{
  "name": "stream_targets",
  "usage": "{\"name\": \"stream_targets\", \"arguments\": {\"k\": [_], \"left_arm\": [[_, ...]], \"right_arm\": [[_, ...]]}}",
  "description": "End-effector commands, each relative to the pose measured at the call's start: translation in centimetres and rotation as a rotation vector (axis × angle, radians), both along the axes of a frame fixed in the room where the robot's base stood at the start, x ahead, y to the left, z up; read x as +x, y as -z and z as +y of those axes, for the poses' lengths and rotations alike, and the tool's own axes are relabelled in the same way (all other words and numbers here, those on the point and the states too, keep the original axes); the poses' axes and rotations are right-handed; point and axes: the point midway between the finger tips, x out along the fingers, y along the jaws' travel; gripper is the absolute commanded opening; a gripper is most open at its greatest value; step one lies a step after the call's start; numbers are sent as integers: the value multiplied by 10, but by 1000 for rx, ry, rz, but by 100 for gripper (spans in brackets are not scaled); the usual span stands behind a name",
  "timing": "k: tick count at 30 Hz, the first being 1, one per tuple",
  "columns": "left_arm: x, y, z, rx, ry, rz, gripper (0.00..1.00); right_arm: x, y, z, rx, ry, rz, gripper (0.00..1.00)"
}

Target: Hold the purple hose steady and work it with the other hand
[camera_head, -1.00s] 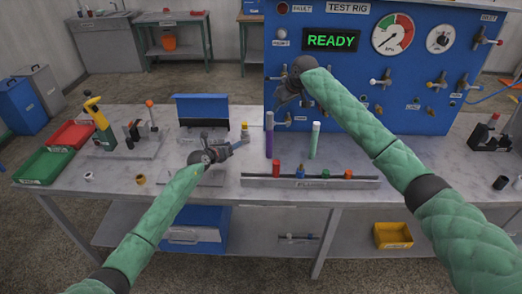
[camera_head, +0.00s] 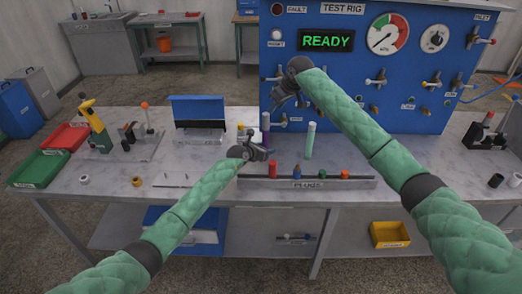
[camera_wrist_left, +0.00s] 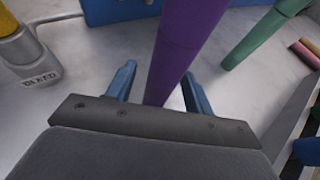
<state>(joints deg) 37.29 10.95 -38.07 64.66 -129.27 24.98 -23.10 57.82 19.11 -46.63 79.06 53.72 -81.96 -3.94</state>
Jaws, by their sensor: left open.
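The purple hose (camera_head: 265,123) hangs in front of the blue test rig, its lower part hidden behind my left gripper (camera_head: 264,152). In the left wrist view the purple hose (camera_wrist_left: 182,45) runs down between the two blue fingers of my left gripper (camera_wrist_left: 160,88). These fingers are open, one on each side of the hose, with a gap visible at least on the left. My right gripper (camera_head: 284,92) is higher up, in front of the rig panel and above the purple hose. Its fingers are too dark and small to read.
A green hose (camera_head: 310,140) is close on the right, also in the left wrist view (camera_wrist_left: 262,38). A rack of coloured plugs (camera_head: 310,182) lies in front. A yellow-topped fitting (camera_wrist_left: 18,48) stands left of the hose. The blue test rig (camera_head: 350,75) is behind.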

Motion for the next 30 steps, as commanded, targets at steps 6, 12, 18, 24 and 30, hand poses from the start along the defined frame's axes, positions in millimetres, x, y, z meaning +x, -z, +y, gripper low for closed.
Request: {"name": "stream_targets", "arguments": {"k": [6,12,18,24,30], "left_arm": [[11,6,-9,1,0,1,52],[12,7,-10,0,0,0,52],[12,7,-9,0,0,0,38],[12,7,-9,1,0,1,3],[12,7,-9,0,0,1,3]], "right_arm": [[0,0,0,0,0,0,36],[0,0,0,0,0,0,36],[0,0,0,0,0,0,36],[0,0,0,0,0,0,36],[4,-15,1,1,-1,-16,52]]}}
